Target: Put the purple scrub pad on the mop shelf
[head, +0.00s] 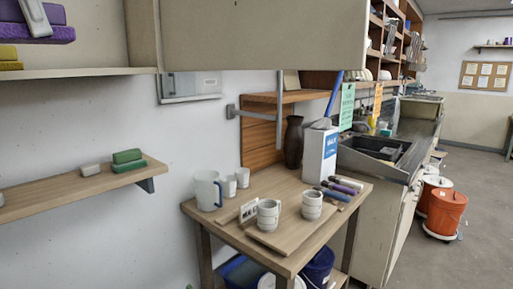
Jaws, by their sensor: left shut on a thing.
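The purple scrub pad (58,34) is at the top left, cut off by the picture edge. My left gripper (35,17) is shut on it; one pale grey finger shows against the pad. The pad is at an open shelf (95,73) in the wall unit, above yellow pads (10,58); I cannot tell whether it touches them. A lower wooden wall shelf (85,187) holds green blocks (128,161) and a pale block (90,170). I cannot tell which shelf is the mop shelf. My right gripper is not in view.
A wooden table (212,227) carries a pitcher (207,190), cups, a white box (318,153) and a dark vase (293,142). A closed cabinet (265,35) juts out above.

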